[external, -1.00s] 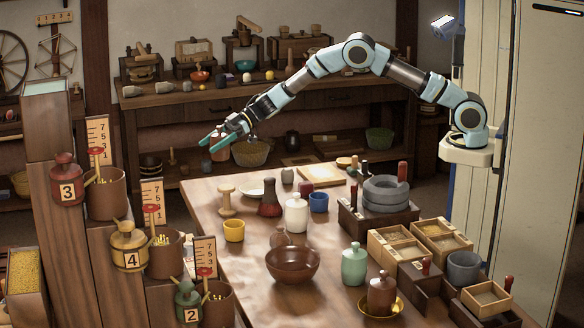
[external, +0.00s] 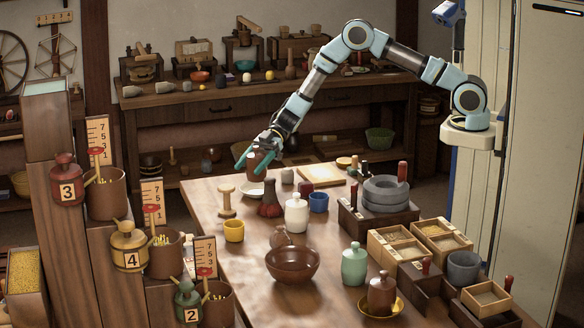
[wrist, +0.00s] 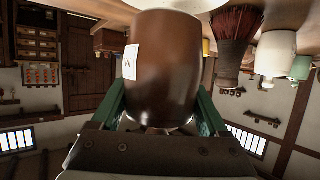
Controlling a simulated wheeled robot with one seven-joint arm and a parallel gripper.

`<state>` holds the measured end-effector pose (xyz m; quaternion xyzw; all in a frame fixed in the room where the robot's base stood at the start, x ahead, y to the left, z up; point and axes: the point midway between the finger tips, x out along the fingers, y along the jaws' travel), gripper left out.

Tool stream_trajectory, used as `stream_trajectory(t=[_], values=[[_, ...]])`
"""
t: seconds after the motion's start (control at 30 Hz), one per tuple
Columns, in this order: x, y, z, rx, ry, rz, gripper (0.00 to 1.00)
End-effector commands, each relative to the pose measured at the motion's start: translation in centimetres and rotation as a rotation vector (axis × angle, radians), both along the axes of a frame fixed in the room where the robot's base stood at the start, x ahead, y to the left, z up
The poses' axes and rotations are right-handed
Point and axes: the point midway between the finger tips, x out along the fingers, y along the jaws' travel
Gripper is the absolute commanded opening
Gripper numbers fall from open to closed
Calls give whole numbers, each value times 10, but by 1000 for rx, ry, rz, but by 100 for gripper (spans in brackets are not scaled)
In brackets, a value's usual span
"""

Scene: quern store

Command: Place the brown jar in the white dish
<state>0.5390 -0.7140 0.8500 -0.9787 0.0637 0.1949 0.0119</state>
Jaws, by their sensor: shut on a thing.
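My gripper (external: 250,163) is shut on a brown jar (external: 256,164). In the wrist view the brown jar (wrist: 162,65) is large, glossy, and has a small white label on its side; the green fingers grip it from both sides. The shallow white dish (external: 246,190) lies on the far left part of the table. The jar is held in the air, close to the dish and apparently above it; the exact gap cannot be told. A pale rim (wrist: 185,5) behind the jar in the wrist view may be the dish, partly hidden.
Beside the dish stand a dark red-brown brush (external: 270,203), a wooden spool (external: 227,201), a white jar (external: 296,214) and a blue cup (external: 319,202). A brown bowl (external: 292,265) is nearer. Another brown jar (external: 381,296) stands in a yellow dish.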

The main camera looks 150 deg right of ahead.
Motion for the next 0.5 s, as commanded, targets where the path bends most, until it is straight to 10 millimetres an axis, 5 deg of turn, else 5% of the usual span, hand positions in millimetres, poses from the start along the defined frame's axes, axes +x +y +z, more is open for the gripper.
stream_trajectory(t=[0.3,0.5], values=[[1,0,-37,0,-3,0,0],[1,-1,-42,-3,-3,0,0]])
